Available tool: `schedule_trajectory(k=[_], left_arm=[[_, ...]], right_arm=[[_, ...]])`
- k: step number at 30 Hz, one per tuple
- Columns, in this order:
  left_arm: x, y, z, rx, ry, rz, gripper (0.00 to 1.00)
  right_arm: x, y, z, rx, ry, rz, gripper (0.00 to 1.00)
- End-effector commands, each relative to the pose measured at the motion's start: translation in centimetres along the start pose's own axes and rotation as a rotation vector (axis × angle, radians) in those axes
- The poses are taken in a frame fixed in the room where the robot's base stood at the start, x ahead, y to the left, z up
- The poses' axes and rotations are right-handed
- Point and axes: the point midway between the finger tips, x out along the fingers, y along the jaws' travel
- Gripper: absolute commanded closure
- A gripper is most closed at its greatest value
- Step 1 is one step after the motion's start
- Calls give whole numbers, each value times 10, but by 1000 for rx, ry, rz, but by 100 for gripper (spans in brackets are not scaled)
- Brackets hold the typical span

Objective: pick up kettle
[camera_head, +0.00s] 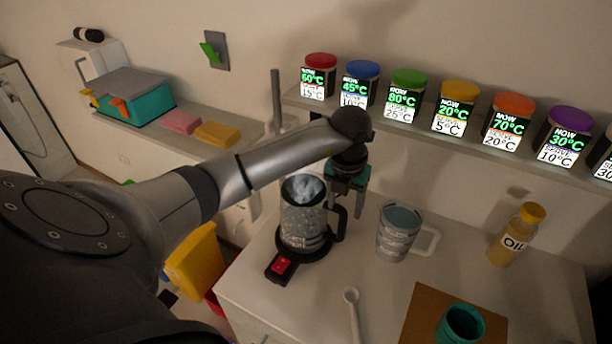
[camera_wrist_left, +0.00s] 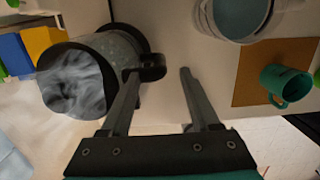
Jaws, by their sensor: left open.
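The kettle (camera_head: 305,217) is a glass jug with a dark rim, a dark handle on its right and a pale, cloudy top. It stands upright on a black base with a red switch (camera_head: 282,266). My left gripper (camera_head: 346,210) points down at the kettle's handle, over its right side. In the left wrist view the gripper (camera_wrist_left: 156,75) is open, and the kettle (camera_wrist_left: 95,70) lies to its left. The kettle's dark handle (camera_wrist_left: 152,67) reaches in between the two fingers near the left one. No grip on it shows. My right gripper is not in view.
A grey measuring jug (camera_head: 393,238) stands close on the right of the gripper. A white spoon (camera_head: 354,312), a teal mug (camera_head: 461,324) on a brown board (camera_head: 420,302) and an oil bottle (camera_head: 518,236) share the counter.

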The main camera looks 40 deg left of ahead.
Motion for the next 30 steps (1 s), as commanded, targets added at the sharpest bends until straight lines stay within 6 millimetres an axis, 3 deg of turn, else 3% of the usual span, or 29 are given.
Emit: schedule_trajectory(k=[12,21,30], left_arm=[[50,0,-3,0,3,-1,38],[53,0,-3,2,1,-1,39],[53,0,-3,2,0,-1,73]], right_arm=[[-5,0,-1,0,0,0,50],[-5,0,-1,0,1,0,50],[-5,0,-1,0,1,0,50]])
